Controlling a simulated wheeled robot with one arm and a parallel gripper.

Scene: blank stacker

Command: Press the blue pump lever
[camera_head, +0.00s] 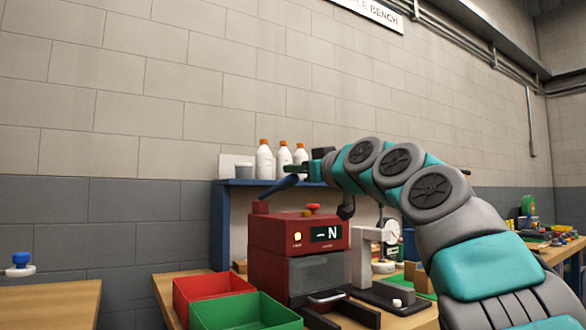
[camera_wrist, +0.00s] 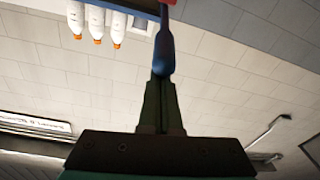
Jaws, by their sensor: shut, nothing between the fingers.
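The blue pump lever (camera_head: 281,187) is a dark blue handle slanting up to the right from the top left of a red press machine (camera_head: 268,236). It also shows in the wrist view (camera_wrist: 164,42), its rounded end right at my fingertips. My gripper (camera_head: 290,168) is shut and empty, with its dark green fingers just above the lever's upper end in the head view. The shut fingers show from behind in the wrist view (camera_wrist: 163,84). I cannot tell whether they touch the lever.
A red bin (camera_head: 204,288) and a green bin (camera_head: 245,312) sit in front. A white-and-grey gauge stand (camera_head: 369,242) is at the right.

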